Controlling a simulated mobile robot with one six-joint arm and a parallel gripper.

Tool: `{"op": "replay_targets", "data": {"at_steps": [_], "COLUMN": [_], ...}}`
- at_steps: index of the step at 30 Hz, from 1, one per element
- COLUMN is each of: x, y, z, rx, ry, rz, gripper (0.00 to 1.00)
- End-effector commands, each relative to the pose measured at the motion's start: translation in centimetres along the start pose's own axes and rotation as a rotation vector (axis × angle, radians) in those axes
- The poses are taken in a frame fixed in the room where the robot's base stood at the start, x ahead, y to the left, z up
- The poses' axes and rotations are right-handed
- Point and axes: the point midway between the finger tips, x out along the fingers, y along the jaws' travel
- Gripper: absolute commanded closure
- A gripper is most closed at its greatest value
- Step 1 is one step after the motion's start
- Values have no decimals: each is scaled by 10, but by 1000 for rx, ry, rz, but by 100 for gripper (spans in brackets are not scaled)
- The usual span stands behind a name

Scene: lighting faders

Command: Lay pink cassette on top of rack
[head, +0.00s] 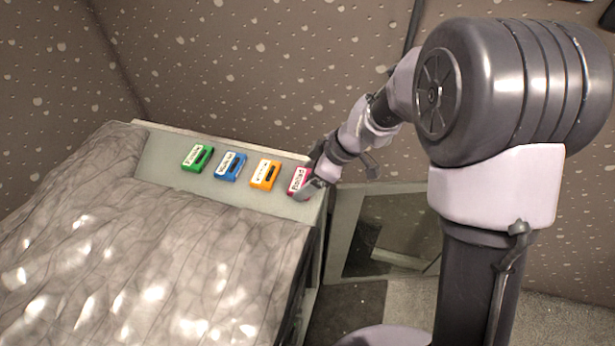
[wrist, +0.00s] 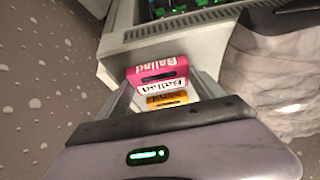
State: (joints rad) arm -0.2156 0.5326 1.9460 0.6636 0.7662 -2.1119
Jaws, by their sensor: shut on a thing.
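The pink cassette (head: 296,180), with a white label, is at the right end of a row on the pale ledge. My gripper (head: 312,188) is at it and shut on it. In the wrist view the pink cassette (wrist: 158,75) sits between the two fingers, its label reading "Ballad". Whether it still touches the ledge I cannot tell. I cannot tell for sure which thing is the rack; a grey cabinet (head: 385,232) with a dark front stands low at the right of the ledge.
Orange (head: 265,175), blue (head: 230,166) and green (head: 198,158) cassettes lie to the left on the pale ledge (head: 160,165). A wrinkled grey cover (head: 150,260) drapes in front. A speckled wall (head: 250,70) stands behind. The wrist view shows a vented casing with circuit boards (wrist: 170,8).

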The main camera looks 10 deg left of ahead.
Motion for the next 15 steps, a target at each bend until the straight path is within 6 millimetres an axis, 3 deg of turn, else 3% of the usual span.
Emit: {"op": "replay_targets", "data": {"at_steps": [3,4,7,15], "x": [3,3,2,2], "y": [0,0,0,0], "z": [2,2,1,1], "rx": [0,0,0,0], "ry": [0,0,0,0], "rz": [0,0,0,0], "gripper": [64,21,1,1]}}
